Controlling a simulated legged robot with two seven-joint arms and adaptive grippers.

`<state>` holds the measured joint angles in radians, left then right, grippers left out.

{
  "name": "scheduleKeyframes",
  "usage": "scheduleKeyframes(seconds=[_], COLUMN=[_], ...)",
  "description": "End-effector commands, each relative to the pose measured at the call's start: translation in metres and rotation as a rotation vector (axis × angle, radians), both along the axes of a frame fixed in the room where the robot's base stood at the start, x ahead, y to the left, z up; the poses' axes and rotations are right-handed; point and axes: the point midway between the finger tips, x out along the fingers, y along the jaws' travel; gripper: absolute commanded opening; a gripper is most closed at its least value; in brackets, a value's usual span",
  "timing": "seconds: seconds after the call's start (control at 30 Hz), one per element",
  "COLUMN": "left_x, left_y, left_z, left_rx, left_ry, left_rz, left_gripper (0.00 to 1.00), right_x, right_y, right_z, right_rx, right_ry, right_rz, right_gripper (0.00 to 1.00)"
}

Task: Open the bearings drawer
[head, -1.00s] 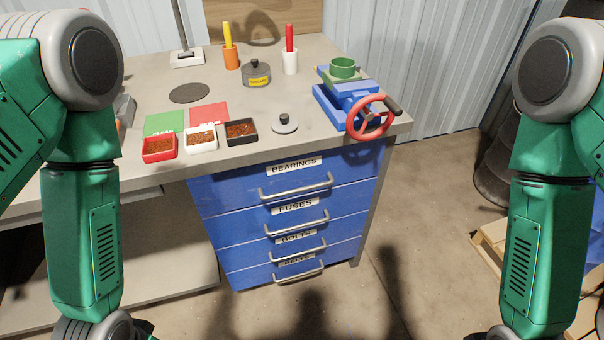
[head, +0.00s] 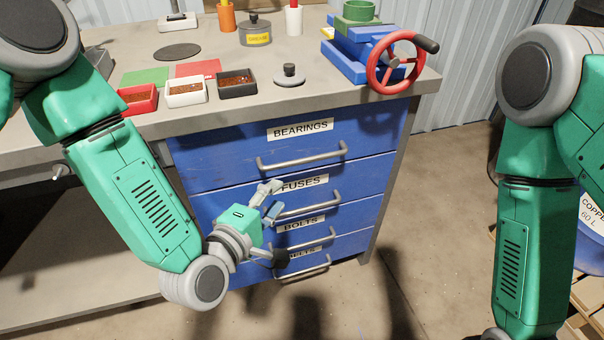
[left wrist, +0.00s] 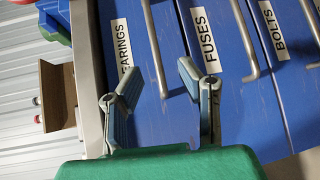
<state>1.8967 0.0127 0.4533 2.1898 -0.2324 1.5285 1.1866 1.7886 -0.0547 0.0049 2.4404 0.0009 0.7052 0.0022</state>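The bearings drawer (head: 215,163) is the top blue drawer, flush with the cabinet front, with a white BEARINGS label (head: 300,130). Its grey bar handle (head: 302,162) runs across the front below the label. My left gripper (head: 272,199) is in front of the cabinet, just below that handle, near the FUSES label. In the left wrist view, my left gripper (left wrist: 160,79) has its two fingers spread apart. The bearings handle (left wrist: 154,50) lies ahead, lined up with the gap between them, and no contact shows. My right forearm is at the right; its gripper is out of frame.
Below are the fuses drawer (head: 235,206), bolts drawer and a lowest drawer, each with a bar handle.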

Motion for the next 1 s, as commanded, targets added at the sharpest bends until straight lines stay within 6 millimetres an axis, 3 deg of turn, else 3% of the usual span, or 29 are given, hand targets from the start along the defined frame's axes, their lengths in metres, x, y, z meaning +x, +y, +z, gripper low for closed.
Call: scheduleKeyframes(seconds=[0.27,0.7,1.0], left_x=[0.025,0.103,0.125], left_y=[-0.015,-0.055,-0.066], left_z=[0.003,-0.011,-0.013], left_rx=[-0.051,-0.048,-0.046], left_ry=[-0.018,-0.015,-0.013], left_rz=[0.009,0.009,0.01], left_gripper=[0.33,0.33,0.33], right_x=[0.0,0.0,0.0], right_y=[0.0,0.0,0.0], right_z=[-0.008,-0.031,-0.037], right_rx=[0.0,0.0,0.0], right_ry=[0.0,0.0,0.0], right_rz=[0.0,0.0,0.0], right_gripper=[0.0,0.0,0.0])
